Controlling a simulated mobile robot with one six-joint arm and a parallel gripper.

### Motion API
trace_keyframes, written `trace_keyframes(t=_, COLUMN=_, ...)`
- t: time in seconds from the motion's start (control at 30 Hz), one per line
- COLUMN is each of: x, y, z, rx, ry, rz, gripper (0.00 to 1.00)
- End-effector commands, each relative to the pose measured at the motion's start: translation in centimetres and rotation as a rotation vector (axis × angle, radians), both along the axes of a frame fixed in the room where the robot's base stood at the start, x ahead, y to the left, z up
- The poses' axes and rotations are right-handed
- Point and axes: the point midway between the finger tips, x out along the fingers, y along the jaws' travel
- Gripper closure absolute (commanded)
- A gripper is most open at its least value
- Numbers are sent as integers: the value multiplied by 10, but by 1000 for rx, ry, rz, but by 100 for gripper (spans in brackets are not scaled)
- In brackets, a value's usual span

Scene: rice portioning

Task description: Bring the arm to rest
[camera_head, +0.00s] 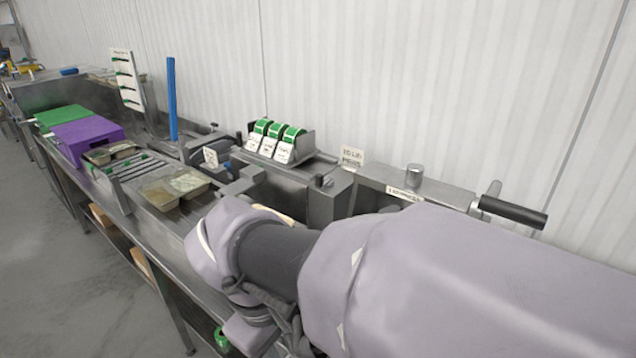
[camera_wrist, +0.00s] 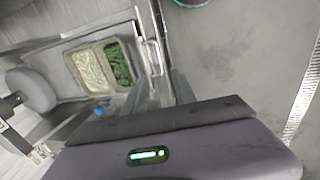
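My arm, in a pale grey-lilac cover, reaches in from the right of the head view and bends down in front of the steel bench (camera_head: 150,215). Its far end is mostly hidden there. In the wrist view, my gripper (camera_wrist: 165,95) shows as a broad grey housing with a dark edge and a lit green indicator across the bottom. Narrow grey parts stick up from it, but their gap is unclear. No held object can be made out. A two-part tray (camera_wrist: 104,65) with pale and green food lies beyond it, apart from the housing.
The bench also carries a purple box (camera_head: 88,138), a green box (camera_head: 62,117), food trays (camera_head: 173,188) and a blue post (camera_head: 172,100). Green label rolls (camera_head: 277,131) and a black handle (camera_head: 513,212) stand behind my arm. The floor (camera_head: 60,270) at left is clear.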

Motion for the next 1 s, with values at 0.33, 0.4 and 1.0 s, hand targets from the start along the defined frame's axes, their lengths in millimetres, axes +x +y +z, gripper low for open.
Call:
trace_keyframes(t=0.33, x=-4, y=-44, z=5, rx=115, ry=-27, rz=-220, gripper=67)
trace_keyframes(t=0.4, x=-16, y=-88, z=8, rx=252, ry=-67, rz=-484, gripper=67)
trace_keyframes(t=1.0, x=-69, y=-174, z=-4, rx=691, ry=-257, rz=-1263, gripper=67)
